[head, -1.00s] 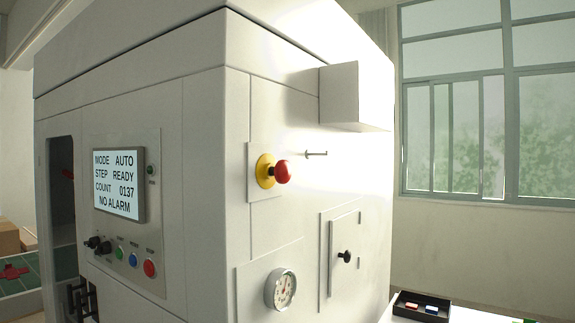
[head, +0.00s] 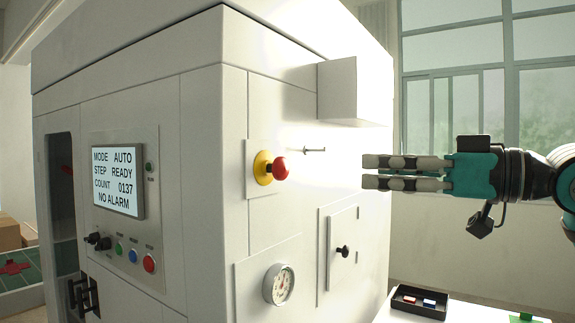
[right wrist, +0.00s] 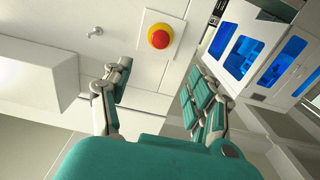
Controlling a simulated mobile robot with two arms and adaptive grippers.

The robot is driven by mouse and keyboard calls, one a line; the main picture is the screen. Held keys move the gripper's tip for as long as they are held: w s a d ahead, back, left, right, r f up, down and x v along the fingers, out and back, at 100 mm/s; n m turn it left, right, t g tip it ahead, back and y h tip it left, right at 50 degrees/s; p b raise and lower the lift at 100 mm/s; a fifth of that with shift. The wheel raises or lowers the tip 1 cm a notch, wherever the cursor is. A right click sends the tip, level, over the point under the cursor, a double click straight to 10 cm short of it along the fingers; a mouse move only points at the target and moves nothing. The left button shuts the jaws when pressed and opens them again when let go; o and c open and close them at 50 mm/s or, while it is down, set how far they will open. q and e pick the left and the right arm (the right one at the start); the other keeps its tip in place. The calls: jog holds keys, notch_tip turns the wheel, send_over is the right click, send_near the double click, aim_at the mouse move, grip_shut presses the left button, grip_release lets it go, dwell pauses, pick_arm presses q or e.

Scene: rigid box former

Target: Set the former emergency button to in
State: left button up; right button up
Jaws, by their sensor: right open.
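The emergency button (head: 280,168) is a red mushroom knob on a yellow collar, on the white side face of the box former (head: 215,180). The red head stands out from the collar. It also shows in the right wrist view (right wrist: 159,38), beyond the fingers and near the top middle. My right gripper (head: 364,169) comes in from the right in the head view, at about the button's height and well apart from it. Its fingers are open with nothing between them; they show in the right wrist view too (right wrist: 158,82). My left gripper is in neither view.
The screen (head: 118,181) reads MODE AUTO, STEP READY, COUNT 0137, NO ALARM. A protruding white box (head: 337,90), a small hook (head: 314,150), a gauge (head: 279,285) and a latch door (head: 341,250) surround the button. A black tray (head: 420,303) lies on a white surface below.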

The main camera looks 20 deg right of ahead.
aim_at(285, 167)
jog(key=p+x, duration=0.5)
jog(key=x, duration=1.1)
jog(key=shift+r+p, duration=0.1)
jog(key=shift+p, duration=0.25)
jog(key=shift+w+a, duration=0.3)
jog(key=shift+w, duration=0.1)
grip_shut()
